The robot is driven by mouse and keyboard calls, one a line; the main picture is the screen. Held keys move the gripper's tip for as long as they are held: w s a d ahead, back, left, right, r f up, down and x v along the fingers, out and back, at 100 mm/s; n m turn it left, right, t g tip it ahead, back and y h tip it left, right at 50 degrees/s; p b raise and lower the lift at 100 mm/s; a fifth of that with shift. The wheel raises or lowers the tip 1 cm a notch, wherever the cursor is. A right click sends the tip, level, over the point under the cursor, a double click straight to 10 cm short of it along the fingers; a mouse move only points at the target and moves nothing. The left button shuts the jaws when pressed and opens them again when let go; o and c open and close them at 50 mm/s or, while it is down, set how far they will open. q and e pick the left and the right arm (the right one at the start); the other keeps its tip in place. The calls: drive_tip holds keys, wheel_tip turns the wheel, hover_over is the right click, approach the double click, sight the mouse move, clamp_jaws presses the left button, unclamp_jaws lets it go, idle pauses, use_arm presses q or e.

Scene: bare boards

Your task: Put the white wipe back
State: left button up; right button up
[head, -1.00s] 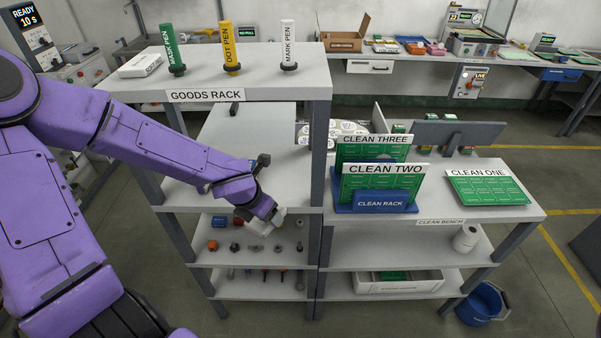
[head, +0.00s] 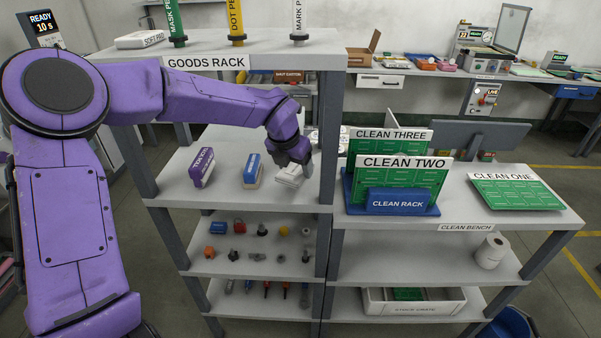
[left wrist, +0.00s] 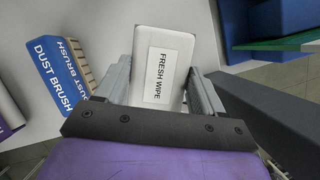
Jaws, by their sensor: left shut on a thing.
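The white wipe (left wrist: 161,62), a white block labelled FRESH WIPE, sits between the fingers of my left gripper (left wrist: 163,88) in the left wrist view. My left gripper is shut on it. In the head view my left gripper (head: 291,166) is at the right part of the goods rack's middle shelf (head: 215,190), and the white wipe (head: 288,175) shows partly below it. I cannot tell whether the wipe touches the shelf. My right gripper is not in view.
On the same shelf stand a blue dust brush (head: 252,170), also in the left wrist view (left wrist: 58,74), and a purple block (head: 202,167) to its left. A grey rack post (head: 328,150) is close on the right. The clean rack (head: 395,203) is beyond it.

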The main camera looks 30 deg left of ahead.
sight(301, 169)
use_arm(q)
drive_tip(key=w+p, duration=0.1)
drive_tip(key=w, duration=0.2)
drive_tip(key=shift+a, duration=0.2)
wheel_tip(301, 169, down, 3)
drive_tip(key=shift+w+f+p, duration=0.1)
drive_tip(key=shift+w+p, duration=0.05)
drive_tip(key=shift+p, duration=0.45)
drive_tip(key=shift+f, duration=0.2)
drive_tip(key=o, duration=1)
